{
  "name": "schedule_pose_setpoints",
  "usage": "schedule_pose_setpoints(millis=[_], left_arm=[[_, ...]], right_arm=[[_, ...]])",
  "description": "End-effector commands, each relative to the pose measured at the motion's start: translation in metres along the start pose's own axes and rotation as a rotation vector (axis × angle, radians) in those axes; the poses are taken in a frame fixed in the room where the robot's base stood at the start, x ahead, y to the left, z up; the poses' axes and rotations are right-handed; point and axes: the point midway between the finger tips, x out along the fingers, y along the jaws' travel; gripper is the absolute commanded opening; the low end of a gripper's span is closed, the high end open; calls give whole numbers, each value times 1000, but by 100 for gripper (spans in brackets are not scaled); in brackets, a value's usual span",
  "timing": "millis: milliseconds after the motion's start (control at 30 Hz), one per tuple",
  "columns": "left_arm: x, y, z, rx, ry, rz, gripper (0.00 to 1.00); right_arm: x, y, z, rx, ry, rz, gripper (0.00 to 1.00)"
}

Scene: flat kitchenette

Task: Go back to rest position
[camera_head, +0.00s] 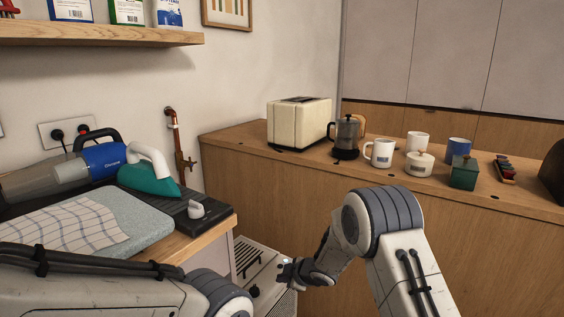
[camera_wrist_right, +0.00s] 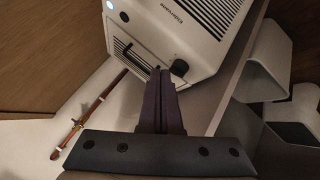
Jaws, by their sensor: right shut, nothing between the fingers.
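My right gripper (camera_head: 284,272) is in the lower middle of the head view, low between the two counters and in front of a white vented appliance (camera_head: 247,258). In the right wrist view the dark fingers of the right gripper (camera_wrist_right: 161,72) are together with nothing between them, pointing at the white appliance (camera_wrist_right: 190,30). I cannot tell whether the fingertips touch it. My left arm crosses the bottom left of the head view; its gripper is out of the picture.
The left counter holds a handheld vacuum (camera_head: 102,160), a teal-and-white device (camera_head: 150,175) and a checked cloth (camera_head: 75,228). The back counter (camera_head: 235,137) carries a toaster (camera_head: 298,122), a French press (camera_head: 347,135), mugs (camera_head: 380,153) and a green box (camera_head: 464,173). A copper pipe (camera_head: 179,150) runs down the wall.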

Motion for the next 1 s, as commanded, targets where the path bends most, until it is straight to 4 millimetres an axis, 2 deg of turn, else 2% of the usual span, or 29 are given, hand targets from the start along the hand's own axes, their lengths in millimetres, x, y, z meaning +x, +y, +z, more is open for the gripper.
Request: schedule_pose_setpoints(millis=[33, 233, 367, 567, 667, 767, 867, 900, 1000], left_arm=[[-7, 0, 0, 0, -1, 0, 0], [-23, 2, -1, 0, 0, 0, 0], [-36, 3, -2, 0, 0, 0, 0], [-67, 5, -4, 0, 0, 0, 0], [-87, 6, -5, 0, 0, 0, 0], [-115, 8, -6, 0, 0, 0, 0], [-147, 11, -8, 0, 0, 0, 0], [-160, 12, -9, 0, 0, 0, 0], [-188, 14, -10, 0, 1, 0, 0]], right_arm=[[-11, 7, -7, 9, -11, 7, 0], [-43, 18, -17, 60, -69, 23, 0], [-69, 24, -30, 98, -110, 31, 0], [-129, 31, -64, 188, -198, 38, 0], [-170, 30, -86, 251, -252, 36, 0], [-226, 23, -111, 336, -318, 20, 0], [-295, 4, -137, 444, -395, -17, 0], [-323, -6, -146, 489, -427, -38, 0], [-389, -38, -163, 595, -503, -104, 0]])
